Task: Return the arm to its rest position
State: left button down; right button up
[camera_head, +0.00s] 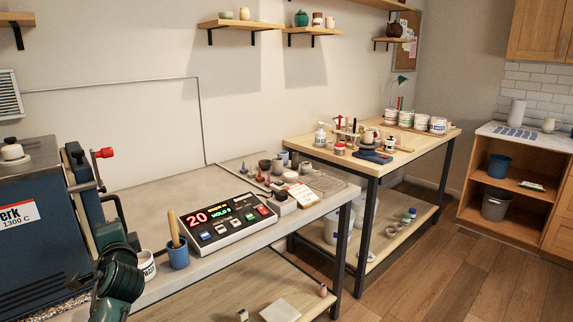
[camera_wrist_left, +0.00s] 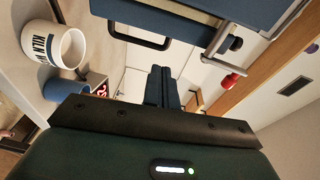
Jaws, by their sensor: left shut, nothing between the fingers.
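My left gripper (camera_wrist_left: 161,72) shows in the left wrist view with its two dark fingers together and nothing between them. In the head view, my dark green left arm is at the lower left, in front of the kiln (camera_head: 30,230) and next to the worktable's left end. Where the fingertips are in that view is hard to tell. A white mug with dark lettering (camera_wrist_left: 70,46) and a blue cup (camera_wrist_left: 66,90) are to the left of the fingers in the wrist view, apart from them. My right gripper is not in view.
The kiln's red-knobbed latch (camera_head: 104,153) is close to my arm. The blue cup with a wooden handle (camera_head: 178,256), the white mug (camera_head: 147,265) and a lit controller (camera_head: 221,222) stand on the grey worktable (camera_head: 165,293). A second wooden table (camera_head: 425,143) stands farther back.

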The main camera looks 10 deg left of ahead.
pick_arm(q)
jog(key=s+d+f+h, duration=0.4)
jog(key=d+f, duration=0.4)
jog(key=f, duration=0.2)
jog(key=s+d+f+h, duration=0.5)
jog(key=d+f, duration=0.2)
jog(key=f, duration=0.2)
jog(key=s+d+f+n+g+h, duration=0.1)
jog(key=s+d+f+n+h, duration=0.2)
jog(key=s+d, duration=0.4)
jog(key=s+d+f+n+g+h, duration=0.1)
jog(key=s+d+f, duration=0.4)
jog(key=s, duration=0.6)
jog(key=d+n+h, duration=0.1)
jog(key=d+n, duration=0.1)
jog(key=shift+s+d+f+n+g+h, duration=0.15)
jog(key=shift+d+f+n+g+h, duration=0.15)
jog(key=shift+d+f+g+h, duration=0.1)
